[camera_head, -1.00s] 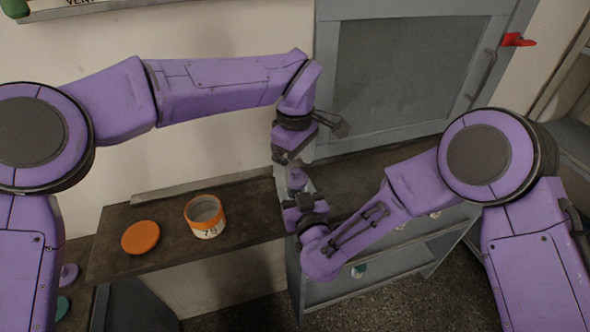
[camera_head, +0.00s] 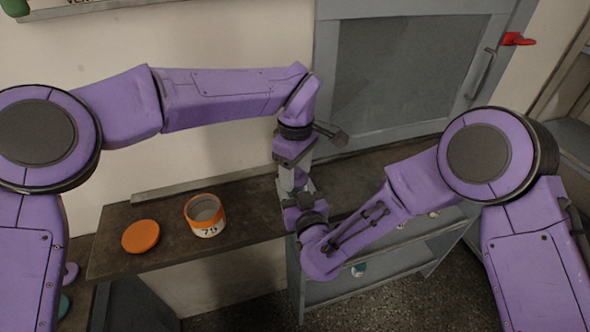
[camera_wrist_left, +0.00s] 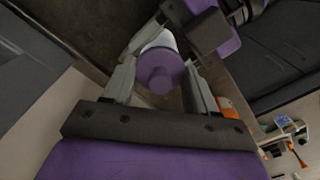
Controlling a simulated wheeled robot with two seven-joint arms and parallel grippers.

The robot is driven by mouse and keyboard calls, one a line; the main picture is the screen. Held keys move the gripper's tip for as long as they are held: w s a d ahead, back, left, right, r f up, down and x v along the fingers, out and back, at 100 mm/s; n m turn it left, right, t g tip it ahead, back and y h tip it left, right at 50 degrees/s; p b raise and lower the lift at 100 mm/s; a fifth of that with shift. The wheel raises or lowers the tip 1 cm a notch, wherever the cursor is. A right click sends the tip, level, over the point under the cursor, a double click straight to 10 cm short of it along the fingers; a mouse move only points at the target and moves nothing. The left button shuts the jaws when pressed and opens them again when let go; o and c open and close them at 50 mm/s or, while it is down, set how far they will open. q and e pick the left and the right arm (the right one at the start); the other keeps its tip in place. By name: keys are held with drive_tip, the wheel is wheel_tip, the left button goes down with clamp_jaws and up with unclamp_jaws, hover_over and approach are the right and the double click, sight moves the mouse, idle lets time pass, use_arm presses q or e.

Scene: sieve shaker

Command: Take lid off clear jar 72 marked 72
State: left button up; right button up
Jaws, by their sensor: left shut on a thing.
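A clear, whitish jar (camera_wrist_left: 161,40) with a purple knobbed lid (camera_wrist_left: 160,73) shows between my fingers in the left wrist view. No number on it can be read. My left gripper (camera_wrist_left: 161,78) points down, shut on the purple lid, with a grey finger on each side. In the head view the left gripper (camera_head: 294,184) is over the shelf's middle and hides the lid. My right gripper (camera_head: 301,199) is low beside the jar, its fingers close to the jar body. Whether they clamp it is not clear.
An open orange-rimmed jar (camera_head: 206,214), with a label that seems to read 79, stands left on the dark shelf (camera_head: 175,255). An orange lid (camera_head: 141,236) lies beside it. A grey cabinet door (camera_head: 400,85) is behind. Both my arms crowd the middle.

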sight(296, 168)
use_arm(q)
drive_tip(key=shift+r, duration=0.1)
use_arm(e)
drive_tip(key=shift+s+f, duration=0.15)
drive_tip(key=shift+f, duration=0.25)
use_arm(q)
drive_tip(key=shift+r, duration=3)
use_arm(e)
drive_tip(key=o, duration=1.3)
drive_tip(key=shift+c, duration=0.2)
drive_tip(key=o, duration=0.3)
use_arm(q)
drive_tip(key=shift+w+f, duration=0.1)
use_arm(e)
drive_tip(key=shift+w+r, duration=0.1)
drive_tip(key=shift+w, duration=0.1)
drive_tip(key=shift+r, duration=0.1)
